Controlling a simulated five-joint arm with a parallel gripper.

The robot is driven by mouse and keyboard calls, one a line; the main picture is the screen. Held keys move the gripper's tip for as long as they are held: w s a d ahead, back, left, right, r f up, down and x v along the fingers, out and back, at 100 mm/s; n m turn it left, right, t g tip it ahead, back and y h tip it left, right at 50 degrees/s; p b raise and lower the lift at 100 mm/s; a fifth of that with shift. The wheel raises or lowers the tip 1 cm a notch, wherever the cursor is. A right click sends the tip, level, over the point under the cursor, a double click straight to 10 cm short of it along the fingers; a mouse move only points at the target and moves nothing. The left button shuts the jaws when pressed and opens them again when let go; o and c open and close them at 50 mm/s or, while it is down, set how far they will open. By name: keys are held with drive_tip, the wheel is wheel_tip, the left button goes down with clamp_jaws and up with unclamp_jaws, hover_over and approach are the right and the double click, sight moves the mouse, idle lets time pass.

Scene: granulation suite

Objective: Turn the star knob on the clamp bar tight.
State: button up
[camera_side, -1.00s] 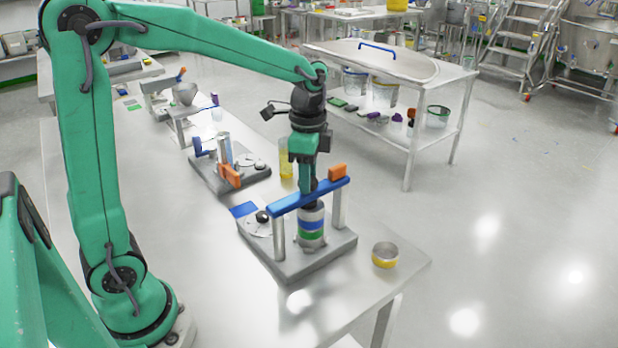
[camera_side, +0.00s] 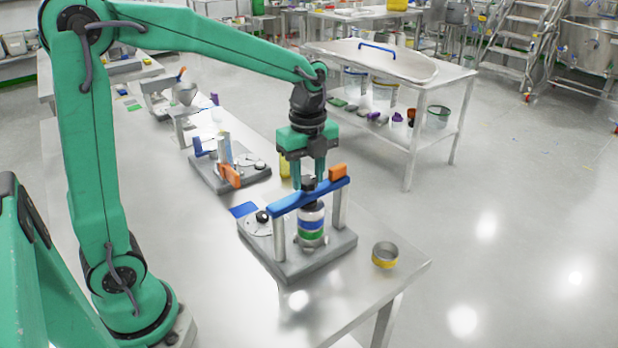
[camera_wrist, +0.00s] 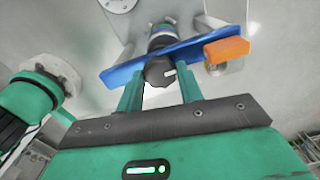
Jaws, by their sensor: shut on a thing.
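The dark star knob (camera_side: 308,183) sits on the blue clamp bar (camera_side: 286,204), above its middle. In the wrist view the knob (camera_wrist: 158,72) is a dark round shape with a light mark. My gripper (camera_side: 308,186) points straight down over the bar. Its two green fingers stand on either side of the knob and are shut on it. The blue bar (camera_wrist: 122,74) runs just beyond the fingers in the wrist view. Below the bar stands a white container (camera_side: 311,222) with blue and green bands. The fingers hide part of the knob's edge.
The bar rests on grey posts (camera_side: 279,240) over a grey base plate (camera_side: 288,268), with an orange block (camera_side: 338,172) at its right end. A yellow-banded metal cup (camera_side: 385,255) stands to the right. A second fixture (camera_side: 229,172) stands behind.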

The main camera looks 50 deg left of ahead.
sight(307, 179)
drive_tip(key=shift+r+m, duration=0.1)
drive_tip(key=shift+m, duration=0.2)
drive_tip(key=o, duration=1)
drive_tip(key=shift+r, duration=3.9)
drive_tip(key=shift+s, duration=0.1)
